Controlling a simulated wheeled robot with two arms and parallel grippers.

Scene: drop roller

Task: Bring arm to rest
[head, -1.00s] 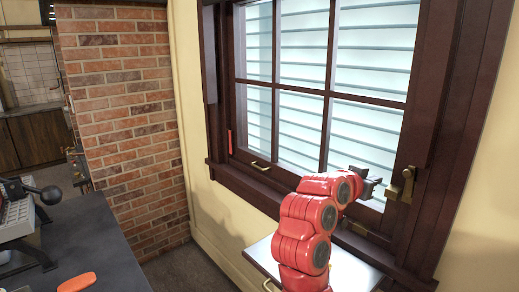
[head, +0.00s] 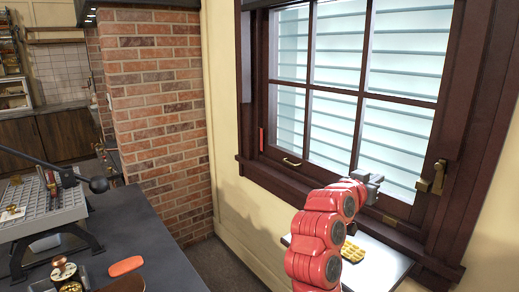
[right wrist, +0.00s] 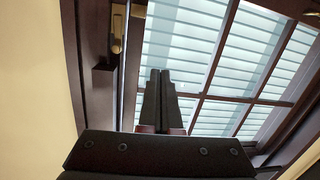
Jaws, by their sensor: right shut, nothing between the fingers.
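My right arm is red and rises in front of the window at the right of the head view. My left arm and gripper are not in view.
The dark-framed window (head: 360,100) has a brass pull (head: 291,162) low on it. A pale ledge (head: 385,268) below carries a yellow waffle-like piece (head: 352,252). A dark counter (head: 140,215) at left holds a grey machine (head: 45,210) and an orange object (head: 126,266).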

